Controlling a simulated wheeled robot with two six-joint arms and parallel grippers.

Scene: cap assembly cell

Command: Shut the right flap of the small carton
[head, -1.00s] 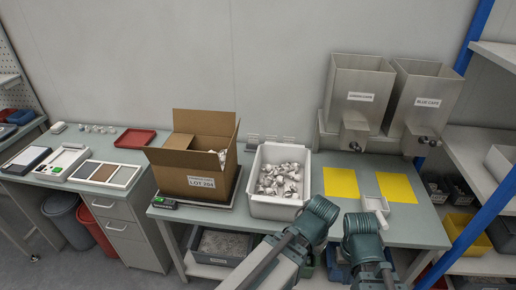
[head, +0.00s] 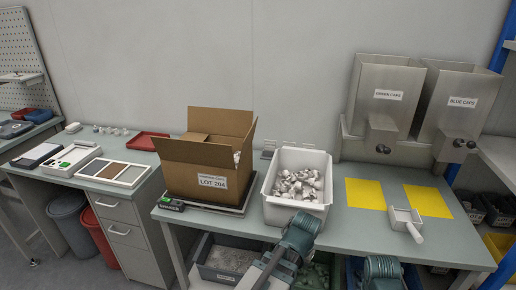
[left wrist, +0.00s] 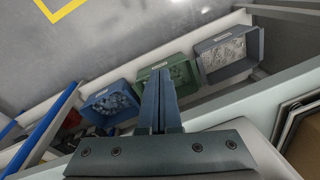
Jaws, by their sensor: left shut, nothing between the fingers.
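The brown carton (head: 178,182) labelled LOT 204 stands on the table in the head view. Its top is open. Its right flap (head: 247,146) stands up and tilts outward, and the back flap (head: 222,120) is upright. The front flap (head: 185,151) leans outward. A bit of pale contents shows inside by the right flap. My left gripper (left wrist: 161,72) is shut and empty in the left wrist view, over bins below the table edge. In the head view only arm parts show at the bottom, right of and nearer than the carton; my right gripper is out of view.
A white bin (head: 269,210) of pale caps stands right of the carton. Two yellow mats (head: 365,194), a white scoop (head: 404,216) and two cap hoppers (head: 385,95) are farther right. A red tray (head: 142,141) lies behind left. The carton rests on a scale (head: 171,205).

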